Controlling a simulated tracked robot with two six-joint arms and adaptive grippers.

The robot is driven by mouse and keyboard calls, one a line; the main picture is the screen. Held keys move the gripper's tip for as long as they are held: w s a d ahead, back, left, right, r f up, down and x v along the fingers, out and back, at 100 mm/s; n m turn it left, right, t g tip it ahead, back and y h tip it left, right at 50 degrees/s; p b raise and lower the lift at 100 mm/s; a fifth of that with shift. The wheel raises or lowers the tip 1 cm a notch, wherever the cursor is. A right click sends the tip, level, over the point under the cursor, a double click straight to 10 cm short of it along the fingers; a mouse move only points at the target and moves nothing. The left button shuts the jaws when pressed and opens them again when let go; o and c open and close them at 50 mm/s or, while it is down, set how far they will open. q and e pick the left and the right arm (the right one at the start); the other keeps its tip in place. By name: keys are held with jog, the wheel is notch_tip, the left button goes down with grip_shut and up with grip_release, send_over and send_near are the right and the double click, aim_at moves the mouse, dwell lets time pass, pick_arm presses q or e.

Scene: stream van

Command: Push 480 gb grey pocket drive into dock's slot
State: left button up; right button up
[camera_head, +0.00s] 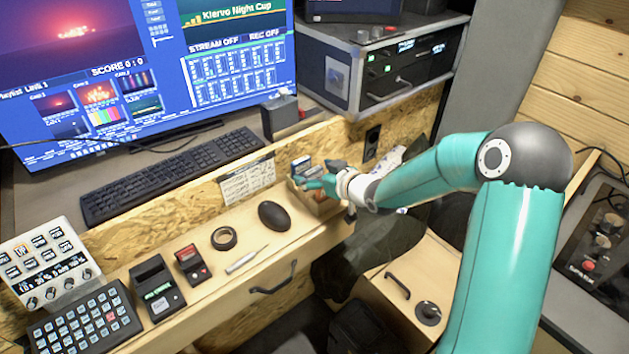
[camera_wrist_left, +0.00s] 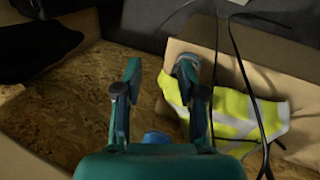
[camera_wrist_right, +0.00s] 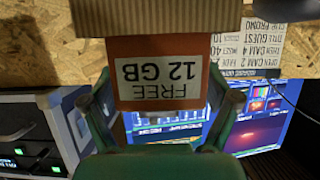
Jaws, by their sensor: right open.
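My right gripper (camera_head: 322,180) is at the small open wooden box (camera_head: 327,207) on the desk's right end. Small blue-grey items (camera_head: 301,165) show in or beside this box, partly hidden by the gripper. In the right wrist view, the open right gripper (camera_wrist_right: 160,108) has its fingers on either side of an orange-brown piece with an upside-down "FREE 12 GB" label (camera_wrist_right: 160,80); I cannot tell if they touch it. I cannot pick out the 480 GB grey drive. A black slotted device (camera_head: 157,288), possibly the dock, stands on the desk. My left gripper (camera_wrist_left: 160,85) is open and empty.
A red-and-black device (camera_head: 192,263), tape roll (camera_head: 224,238), pen (camera_head: 246,260) and mouse (camera_head: 274,215) lie on the desk. A keyboard (camera_head: 170,175) sits on the ledge behind. A yellow vest (camera_wrist_left: 235,115) lies below my left gripper.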

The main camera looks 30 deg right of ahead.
jog(key=shift+w+f, duration=0.2)
jog(key=shift+w, duration=0.25)
jog(key=c, duration=1.3)
jog(key=shift+r, duration=0.15)
